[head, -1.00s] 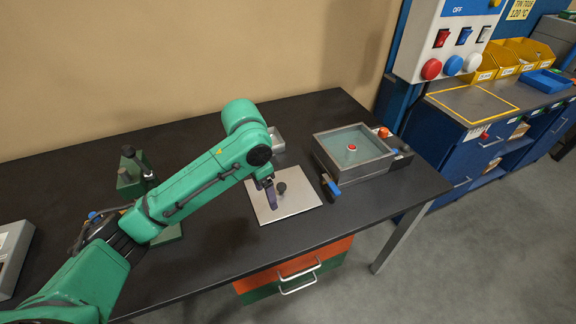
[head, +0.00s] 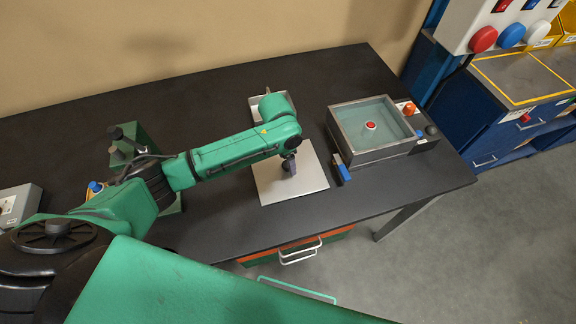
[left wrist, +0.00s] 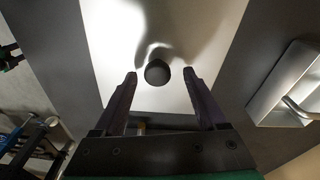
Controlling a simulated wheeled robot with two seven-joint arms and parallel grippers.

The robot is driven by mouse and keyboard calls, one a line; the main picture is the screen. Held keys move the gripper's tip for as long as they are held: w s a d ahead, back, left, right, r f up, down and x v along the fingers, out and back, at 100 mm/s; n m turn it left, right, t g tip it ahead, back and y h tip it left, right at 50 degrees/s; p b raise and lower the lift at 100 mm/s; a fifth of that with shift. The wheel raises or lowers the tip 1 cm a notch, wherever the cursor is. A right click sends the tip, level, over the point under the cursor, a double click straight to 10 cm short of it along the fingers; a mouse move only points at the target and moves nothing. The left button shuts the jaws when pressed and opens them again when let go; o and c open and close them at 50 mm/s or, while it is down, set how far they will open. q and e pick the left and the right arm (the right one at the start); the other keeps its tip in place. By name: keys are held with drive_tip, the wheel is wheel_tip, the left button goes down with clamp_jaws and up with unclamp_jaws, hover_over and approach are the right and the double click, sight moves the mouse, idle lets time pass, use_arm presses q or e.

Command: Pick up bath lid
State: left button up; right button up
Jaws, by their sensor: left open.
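The bath lid (head: 310,184) is a flat, pale metal plate lying on the black bench. Its round black knob (left wrist: 157,72) shows in the left wrist view, a little beyond and between my fingertips, with shadows around it. In the head view the knob is mostly hidden by my left gripper (head: 289,165), which is over the plate. In the left wrist view my left gripper (left wrist: 160,82) is open, one finger to each side of the knob's line, and holds nothing. My right gripper is not in view.
A water bath (head: 372,128) with a red-topped float stands right of the lid, a blue-handled tool (head: 342,170) beside it. A small metal tray (head: 257,106) lies behind. A green stand (head: 130,150) is at left. The bench front is clear.

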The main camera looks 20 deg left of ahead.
use_arm(q)
drive_tip(key=shift+d+f, duration=0.1)
drive_tip(key=shift+f, duration=0.55)
drive_tip(key=shift+s+f, duration=0.1)
drive_tip(key=shift+f, duration=0.15)
drive_tip(key=shift+s, duration=0.1)
drive_tip(key=c, duration=0.5)
clamp_jaws()
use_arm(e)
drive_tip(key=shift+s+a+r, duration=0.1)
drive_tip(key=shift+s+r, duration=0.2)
